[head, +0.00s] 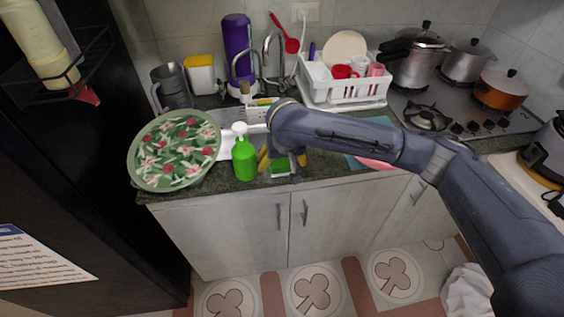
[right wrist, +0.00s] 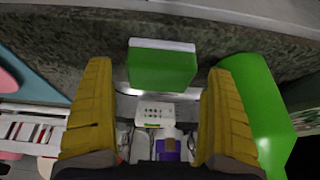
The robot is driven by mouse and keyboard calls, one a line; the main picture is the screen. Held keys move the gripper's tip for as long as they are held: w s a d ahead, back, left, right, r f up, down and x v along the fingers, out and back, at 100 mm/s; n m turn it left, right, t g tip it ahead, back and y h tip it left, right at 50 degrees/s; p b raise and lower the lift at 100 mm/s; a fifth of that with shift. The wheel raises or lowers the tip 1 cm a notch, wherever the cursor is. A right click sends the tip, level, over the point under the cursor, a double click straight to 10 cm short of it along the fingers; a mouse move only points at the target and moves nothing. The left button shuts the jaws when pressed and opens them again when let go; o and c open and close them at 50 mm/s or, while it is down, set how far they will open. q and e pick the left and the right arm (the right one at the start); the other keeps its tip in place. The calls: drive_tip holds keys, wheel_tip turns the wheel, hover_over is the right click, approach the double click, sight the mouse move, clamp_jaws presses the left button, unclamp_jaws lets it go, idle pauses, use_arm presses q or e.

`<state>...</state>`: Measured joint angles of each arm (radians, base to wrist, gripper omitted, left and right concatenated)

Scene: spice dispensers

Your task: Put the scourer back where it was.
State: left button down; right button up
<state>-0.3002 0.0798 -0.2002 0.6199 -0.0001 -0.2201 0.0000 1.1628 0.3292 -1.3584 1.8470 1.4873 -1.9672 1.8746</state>
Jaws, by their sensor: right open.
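The scourer is a small green block with a white layer, on the dark counter near its front edge. It shows low between my right gripper's fingers in the head view (head: 281,168) and plainly in the right wrist view (right wrist: 162,66). My right gripper (head: 282,160) is open, with yellow fingers (right wrist: 161,72) on either side of the scourer. A gap shows between each finger and the scourer in the right wrist view, so it is not gripped. My left gripper is in neither view. My right forearm hides part of the counter and sink.
A green soap bottle (head: 244,158) stands close left of my right gripper, and beside one finger in the right wrist view (right wrist: 256,100). A large floral bowl (head: 174,150) is further left. A white dish rack (head: 345,93) and a purple bottle (head: 238,55) stand behind.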

drive_tip(key=v, duration=1.1)
drive_tip(key=shift+d, duration=0.1)
